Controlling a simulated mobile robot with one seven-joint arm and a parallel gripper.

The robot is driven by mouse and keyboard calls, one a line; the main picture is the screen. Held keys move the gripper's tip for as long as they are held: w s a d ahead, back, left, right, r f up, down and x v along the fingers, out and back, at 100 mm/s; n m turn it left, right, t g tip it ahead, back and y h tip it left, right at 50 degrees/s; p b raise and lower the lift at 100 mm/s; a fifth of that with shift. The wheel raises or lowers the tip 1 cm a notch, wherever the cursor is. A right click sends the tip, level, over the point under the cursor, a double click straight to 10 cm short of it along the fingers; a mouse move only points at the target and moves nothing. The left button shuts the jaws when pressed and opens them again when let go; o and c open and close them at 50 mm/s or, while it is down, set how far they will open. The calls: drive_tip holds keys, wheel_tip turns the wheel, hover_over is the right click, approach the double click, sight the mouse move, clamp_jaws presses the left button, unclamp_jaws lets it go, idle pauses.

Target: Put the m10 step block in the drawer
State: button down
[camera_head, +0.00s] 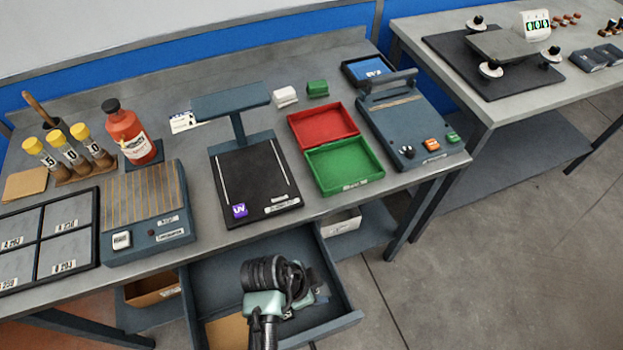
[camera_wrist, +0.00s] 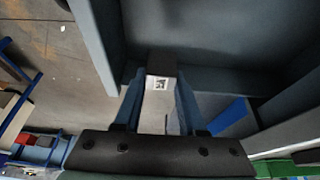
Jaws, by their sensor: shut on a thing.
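The drawer (camera_head: 340,322) is pulled out below the bench's front edge. In the wrist view its side wall (camera_wrist: 95,40) and dark floor (camera_wrist: 215,30) show. My gripper (camera_head: 272,290) is over the drawer in the head view, its fingers hidden by the wrist. In the wrist view my gripper (camera_wrist: 160,88) is shut on a small grey block with a dark end and a white marked label, the m10 step block (camera_wrist: 161,66). The block is between the fingers, over or inside the drawer. I cannot tell whether it touches the floor.
A tan piece (camera_head: 226,332) lies in the drawer's front left. A blue piece (camera_wrist: 232,115) shows right of the fingers. Above on the bench are a black UV stand (camera_head: 255,180), an open red and green box (camera_head: 345,168) and a slatted device (camera_head: 147,215).

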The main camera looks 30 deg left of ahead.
wheel_tip(320, 180, down, 2)
drive_tip(key=shift+s+f, duration=0.1)
drive_tip(key=shift+f+b, duration=0.5)
drive_tip(key=shift+f, duration=1.7)
drive_tip(key=shift+c, duration=2.4)
unclamp_jaws()
drive_tip(key=shift+f, duration=0.15)
drive_tip(key=p+v, duration=0.2)
drive_tip(key=v, duration=1)
drive_tip(key=shift+d, duration=0.1)
